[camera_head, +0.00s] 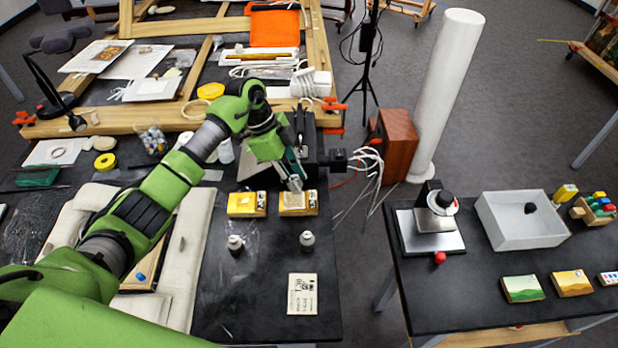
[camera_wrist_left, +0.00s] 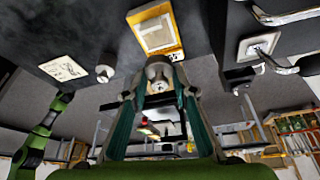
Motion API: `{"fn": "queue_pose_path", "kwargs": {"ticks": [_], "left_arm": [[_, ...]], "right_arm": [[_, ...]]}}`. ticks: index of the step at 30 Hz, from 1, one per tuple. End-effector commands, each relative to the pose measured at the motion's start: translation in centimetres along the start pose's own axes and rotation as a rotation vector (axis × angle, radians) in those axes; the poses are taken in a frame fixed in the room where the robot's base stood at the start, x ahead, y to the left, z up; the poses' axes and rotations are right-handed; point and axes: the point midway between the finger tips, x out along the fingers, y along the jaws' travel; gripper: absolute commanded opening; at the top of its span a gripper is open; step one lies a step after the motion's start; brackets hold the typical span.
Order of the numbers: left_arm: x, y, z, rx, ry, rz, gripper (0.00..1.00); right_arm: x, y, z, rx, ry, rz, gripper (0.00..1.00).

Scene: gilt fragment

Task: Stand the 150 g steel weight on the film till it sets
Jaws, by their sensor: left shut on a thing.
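My left gripper (camera_head: 292,181) comes in over the right-hand of two yellow blocks and is shut on a small grey steel weight (camera_head: 295,184). In the left wrist view the weight (camera_wrist_left: 160,70) sits between the teal fingers, close to the yellow block (camera_wrist_left: 171,51) with a pale film square (camera_wrist_left: 155,33) on top. I cannot tell whether the weight touches the film. In the head view this block (camera_head: 298,212) stands beside a similar yellow block (camera_head: 247,212). My right gripper is in neither view.
Two small dark-topped grey pieces (camera_head: 235,244) (camera_head: 307,241) stand in front of the blocks, with a printed card (camera_head: 302,294) nearer. A black box (camera_head: 308,150) stands behind. A second table (camera_head: 460,290) at right holds a scale (camera_head: 430,232) and a white tray (camera_head: 510,240).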

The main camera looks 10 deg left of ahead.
Motion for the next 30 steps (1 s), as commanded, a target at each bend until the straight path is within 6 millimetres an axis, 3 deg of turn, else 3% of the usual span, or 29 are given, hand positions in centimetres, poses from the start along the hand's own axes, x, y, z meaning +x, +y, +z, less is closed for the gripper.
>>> {"fn": "queue_pose_path", "kwargs": {"ticks": [15,30], "left_arm": [[-0.3,0.0,0.0,-0.010,0.005,-0.006,0.04],[4.3,0.0,1.9,-0.009,0.005,-0.005,0.04]], "right_arm": [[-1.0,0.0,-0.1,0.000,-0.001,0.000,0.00],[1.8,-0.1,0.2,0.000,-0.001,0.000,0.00]]}}
